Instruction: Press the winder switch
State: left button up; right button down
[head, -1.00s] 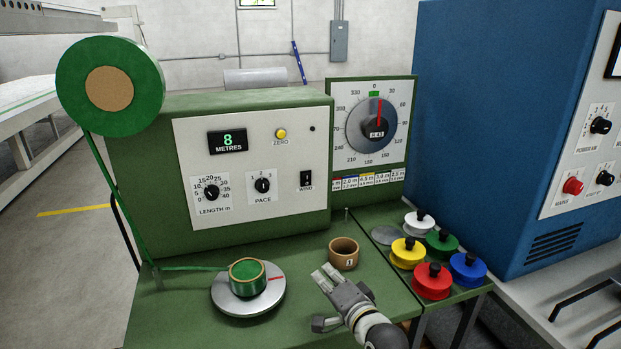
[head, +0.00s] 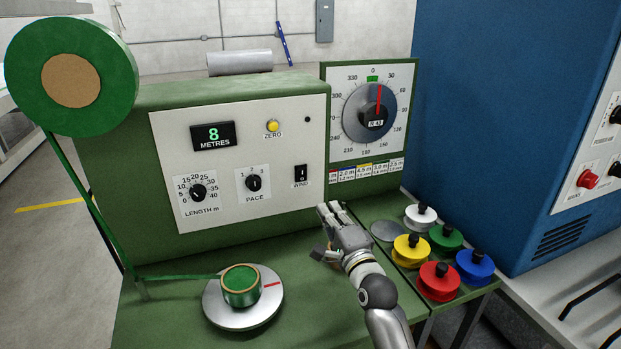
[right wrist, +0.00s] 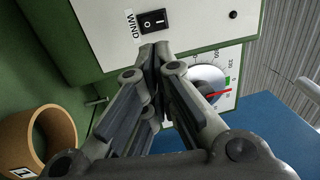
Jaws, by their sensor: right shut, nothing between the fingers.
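The winder switch (head: 301,173) is a small black rocker labelled WIND, at the right end of the white panel on the green winder. It also shows in the right wrist view (right wrist: 154,21), just beyond my fingertips. My right gripper (head: 328,208) is shut and empty, below and a little right of the switch in the head view. In the right wrist view its closed fingertips (right wrist: 154,50) point at the panel near the switch, and I cannot tell whether they touch it. My left gripper is not in view.
A cardboard ring (right wrist: 58,135) stands on the bench beside my right gripper. Several coloured spools, including a red one (head: 438,281), stand at the right. A turntable (head: 243,318) with a green roll is at the left. A dial board (head: 340,80) rises behind.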

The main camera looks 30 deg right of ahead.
jog(key=p, duration=0.2)
send_near(302, 175)
jog(key=d, duration=0.1)
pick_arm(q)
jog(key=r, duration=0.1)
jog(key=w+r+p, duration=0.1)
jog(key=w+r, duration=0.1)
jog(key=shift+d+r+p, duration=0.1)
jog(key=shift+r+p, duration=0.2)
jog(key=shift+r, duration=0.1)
pick_arm(e)
jog(key=x, duration=0.7)
jog(key=shift+d+r, duration=0.2)
jog(key=shift+r, duration=0.15)
